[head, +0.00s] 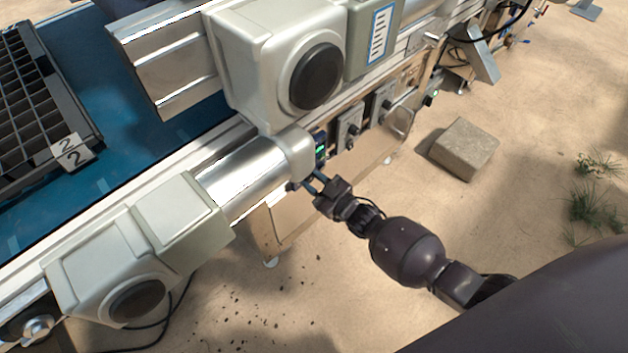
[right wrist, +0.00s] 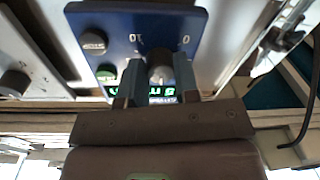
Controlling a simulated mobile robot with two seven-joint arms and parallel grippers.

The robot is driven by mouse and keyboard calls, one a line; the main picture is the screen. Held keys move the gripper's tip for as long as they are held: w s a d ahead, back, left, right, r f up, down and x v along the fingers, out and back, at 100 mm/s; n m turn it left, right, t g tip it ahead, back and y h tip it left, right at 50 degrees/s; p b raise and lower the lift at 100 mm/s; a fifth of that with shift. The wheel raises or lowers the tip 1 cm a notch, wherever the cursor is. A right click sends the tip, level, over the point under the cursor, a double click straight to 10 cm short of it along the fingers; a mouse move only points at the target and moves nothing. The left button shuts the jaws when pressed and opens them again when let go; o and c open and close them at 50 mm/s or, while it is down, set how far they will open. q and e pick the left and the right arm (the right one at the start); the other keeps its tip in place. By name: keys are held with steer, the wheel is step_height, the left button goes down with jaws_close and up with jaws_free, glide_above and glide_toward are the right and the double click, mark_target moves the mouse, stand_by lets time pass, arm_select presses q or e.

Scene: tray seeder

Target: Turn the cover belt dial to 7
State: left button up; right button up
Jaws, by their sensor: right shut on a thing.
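In the right wrist view a blue control panel (right wrist: 203,25) carries a dark dial (right wrist: 160,62) between upside-down marks 10 and 0. My right gripper (right wrist: 160,78) is shut on this dial, one finger on each side. A green-lit display (right wrist: 160,97) shows behind the fingers, partly hidden, and I cannot read it. In the head view my right gripper (head: 308,184) is at the front of the machine, below the small dark panel with green digits (head: 320,147). The dial itself is hidden there, and its pointer setting cannot be read. My left gripper is not in view.
A black cell tray (head: 88,120) lies on the blue belt (head: 150,140). A stone block (head: 464,148) sits on sandy ground.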

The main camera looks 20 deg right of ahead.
arm_select(q)
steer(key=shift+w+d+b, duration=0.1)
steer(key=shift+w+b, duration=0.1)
steer(key=shift+b, duration=0.2)
arm_select(e)
steer(key=shift+a+f+m+t+h, duration=0.1)
steer(key=shift+m+t+h, duration=0.2)
steer(key=shift+m, duration=5.5)
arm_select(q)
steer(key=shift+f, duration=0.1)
arm_select(e)
steer(key=o, duration=0.9)
steer(key=shift+s, duration=0.15)
